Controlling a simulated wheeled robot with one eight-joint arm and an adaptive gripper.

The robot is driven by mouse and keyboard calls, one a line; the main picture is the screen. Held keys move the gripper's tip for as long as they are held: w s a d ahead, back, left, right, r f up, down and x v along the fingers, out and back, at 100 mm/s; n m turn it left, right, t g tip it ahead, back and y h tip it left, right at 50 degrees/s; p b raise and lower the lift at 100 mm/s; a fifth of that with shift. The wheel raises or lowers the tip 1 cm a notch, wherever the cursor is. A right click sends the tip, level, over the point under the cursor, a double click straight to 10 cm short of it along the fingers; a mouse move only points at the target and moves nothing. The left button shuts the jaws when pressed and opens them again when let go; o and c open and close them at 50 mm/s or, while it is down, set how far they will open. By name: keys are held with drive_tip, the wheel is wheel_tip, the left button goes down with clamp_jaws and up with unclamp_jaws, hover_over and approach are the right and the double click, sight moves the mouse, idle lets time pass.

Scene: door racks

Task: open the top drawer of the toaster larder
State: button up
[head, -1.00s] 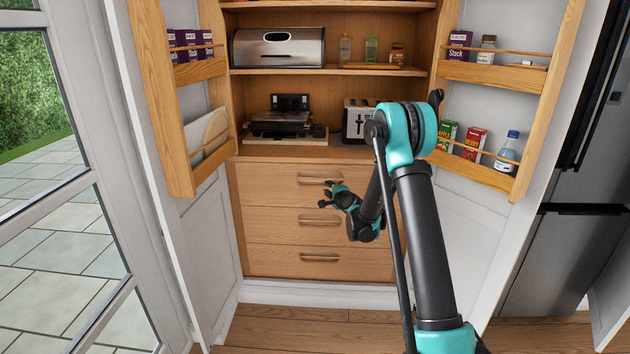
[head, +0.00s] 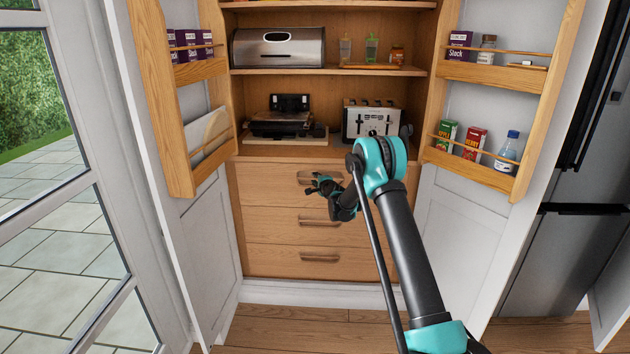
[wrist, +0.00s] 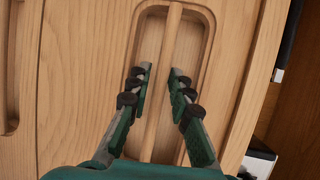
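The toaster larder (head: 235,110) stands with both doors open. Its top drawer (head: 265,187) is shut, flush with the drawers below. The drawer's wooden bar handle (head: 304,175) is partly hidden by my gripper (head: 318,183) in the head view. In the wrist view the handle bar (wrist: 170,45) crosses an oval recess. My gripper (wrist: 161,72) is open there, with one finger on each side of the bar and gaps between fingers and bar.
Two more drawers (head: 265,225) (head: 265,262) with bar handles lie below. A toaster (head: 368,122) and a black grill appliance (head: 285,122) stand on the counter above. The open left door (head: 190,230) and right door (head: 450,220) flank my arm.

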drive_tip(key=shift+w+a, duration=0.1)
drive_tip(key=shift+w, duration=0.1)
clamp_jaws()
drive_tip(key=shift+s, duration=0.15)
idle(0.3)
